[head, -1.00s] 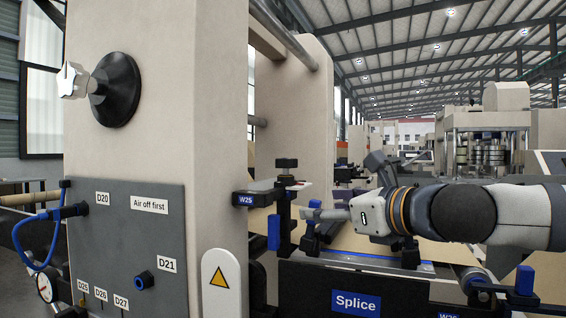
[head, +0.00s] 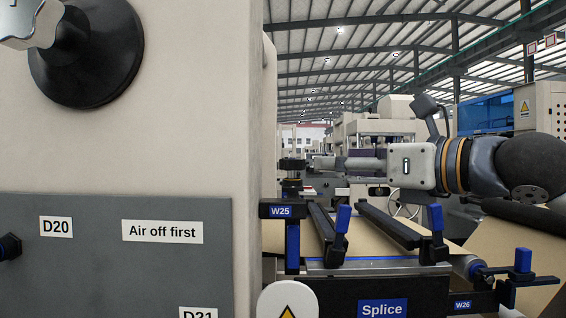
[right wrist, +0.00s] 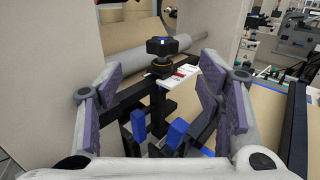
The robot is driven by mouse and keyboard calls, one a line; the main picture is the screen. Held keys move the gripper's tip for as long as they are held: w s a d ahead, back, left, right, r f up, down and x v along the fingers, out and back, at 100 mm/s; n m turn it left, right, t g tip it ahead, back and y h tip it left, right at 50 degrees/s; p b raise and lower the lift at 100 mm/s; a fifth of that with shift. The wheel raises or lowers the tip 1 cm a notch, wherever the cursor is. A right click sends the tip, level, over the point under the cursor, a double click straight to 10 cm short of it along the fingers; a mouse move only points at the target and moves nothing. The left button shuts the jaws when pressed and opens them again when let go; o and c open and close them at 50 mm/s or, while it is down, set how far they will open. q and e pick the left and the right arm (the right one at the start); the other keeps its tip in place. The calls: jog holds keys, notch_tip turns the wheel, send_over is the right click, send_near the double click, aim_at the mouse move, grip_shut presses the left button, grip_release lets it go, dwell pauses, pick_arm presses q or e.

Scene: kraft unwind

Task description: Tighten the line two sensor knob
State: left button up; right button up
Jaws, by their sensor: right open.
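A black knob (head: 292,163) stands on the sensor bracket beside the W25 label (head: 281,211) in the head view. My right gripper (head: 322,163) points left at about the knob's height, partly blurred into the background. In the right wrist view its fingers (right wrist: 160,80) are spread wide, with the knob ahead between them and not touched. My left gripper is not in view.
A large cream machine column (head: 200,100) with a black-based handwheel (head: 88,50) and a grey panel (head: 120,265) fills the left. Black clamp bars with blue levers (head: 342,220) lie over kraft web below my gripper. A Splice label (head: 382,308) is in front.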

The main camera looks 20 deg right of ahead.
aim_at(302, 161)
jog(key=x, duration=0.2)
jog(key=b+x, duration=0.1)
jog(key=x, duration=0.1)
jog(key=shift+w+d+f, duration=0.2)
jog(key=shift+f, duration=0.2)
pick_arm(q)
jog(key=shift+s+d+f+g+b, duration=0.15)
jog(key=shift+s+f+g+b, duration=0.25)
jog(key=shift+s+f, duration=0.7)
pick_arm(e)
jog(key=x, duration=0.7)
jog(key=shift+w+a+r, duration=0.1)
jog(key=shift+a+r, duration=0.15)
jog(key=shift+r, duration=0.1)
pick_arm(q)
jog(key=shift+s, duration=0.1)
pick_arm(e)
jog(key=c, duration=1.2)
